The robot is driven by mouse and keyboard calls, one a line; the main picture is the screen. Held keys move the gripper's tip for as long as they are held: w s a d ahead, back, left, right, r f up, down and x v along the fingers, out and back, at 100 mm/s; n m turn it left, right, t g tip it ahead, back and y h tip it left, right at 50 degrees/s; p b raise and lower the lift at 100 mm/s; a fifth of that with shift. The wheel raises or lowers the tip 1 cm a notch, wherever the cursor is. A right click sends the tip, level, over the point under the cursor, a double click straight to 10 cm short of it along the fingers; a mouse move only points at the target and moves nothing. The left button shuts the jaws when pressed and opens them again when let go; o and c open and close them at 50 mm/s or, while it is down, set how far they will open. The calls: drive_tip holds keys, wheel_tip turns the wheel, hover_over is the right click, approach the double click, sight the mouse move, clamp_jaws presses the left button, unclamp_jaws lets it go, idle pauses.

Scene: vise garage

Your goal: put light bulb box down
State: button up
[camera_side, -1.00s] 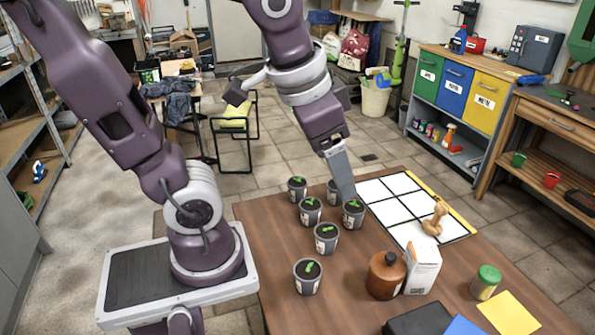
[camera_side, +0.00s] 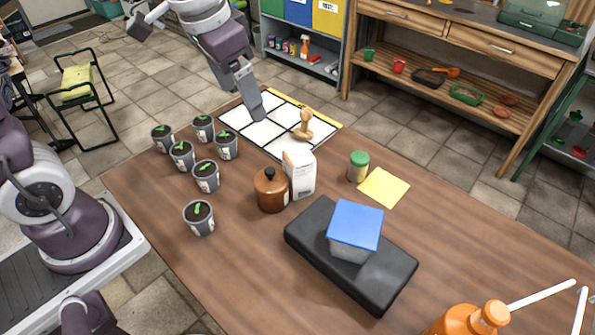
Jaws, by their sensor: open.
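A white box (camera_side: 300,173), which looks like the light bulb box, stands upright on the wooden table. It is beside the brown lidded jar (camera_side: 271,190), near the front edge of the white grid board (camera_side: 262,133). Its printing is too small to read. My gripper (camera_side: 257,115) points down at the grid board, behind and left of the box and apart from it. It is open, and I see nothing held in it. The gap between its fingers is hard to make out from this side.
Several potted seedlings (camera_side: 206,176) stand left of the board. A wooden figure (camera_side: 303,126) is on the board's right part. A green-lidded jar (camera_side: 358,167), yellow sheet (camera_side: 384,188), black case (camera_side: 350,262) with a blue-topped box (camera_side: 355,231), and orange bottle (camera_side: 470,320) occupy the right side.

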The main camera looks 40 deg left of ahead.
drive_tip(key=w+f+g, duration=0.1)
drive_tip(key=w+f, duration=0.4)
drive_tip(key=m+g, duration=0.1)
drive_tip(key=m, duration=0.1)
approach(299, 176)
drive_tip(key=a, duration=0.1)
drive_tip(key=w+a+f, duration=0.1)
drive_tip(key=w+a, duration=0.1)
drive_tip(key=shift+w+a+f, duration=0.2)
drive_tip(key=shift+w+f, duration=0.05)
drive_tip(key=shift+f, duration=0.1)
drive_tip(key=shift+g, duration=0.5)
drive_tip(key=f, duration=0.8)
drive_tip(key=w+d+f, duration=0.1)
drive_tip(key=f, duration=0.3)
drive_tip(key=shift+f, duration=0.15)
drive_tip(key=c, duration=1.6)
